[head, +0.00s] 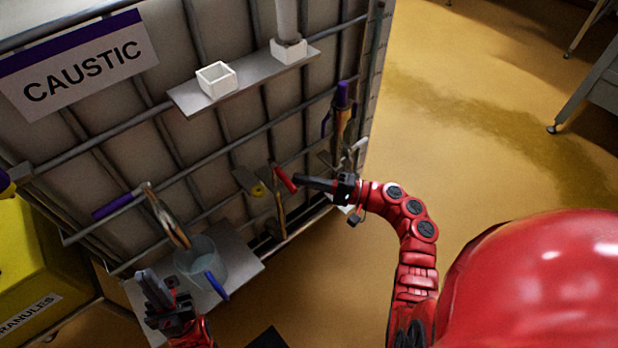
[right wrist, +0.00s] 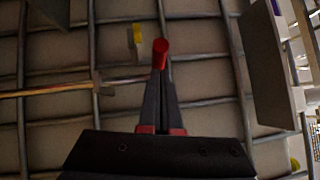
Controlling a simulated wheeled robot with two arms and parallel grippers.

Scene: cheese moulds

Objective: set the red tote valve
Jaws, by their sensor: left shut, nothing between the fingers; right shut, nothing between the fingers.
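The red valve handle (head: 284,179) is a short red bar low on the front of the caged tote (head: 180,140), and it slants in the head view. My right gripper (head: 298,181) is shut and empty, its fingertips right at the handle's lower right end. In the right wrist view the round red end of the handle (right wrist: 160,47) shows just beyond the shut fingertips (right wrist: 160,75). Whether they touch I cannot tell. My left gripper (head: 148,278) is shut and empty at the lower left, beside a clear jug.
The clear jug (head: 198,262) with a blue handle stands on a low grey shelf (head: 240,262). A purple handle (head: 117,206) is at left, a purple-topped fitting (head: 342,95) at right. A white square cup (head: 216,79) sits on an upper shelf (head: 258,76).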

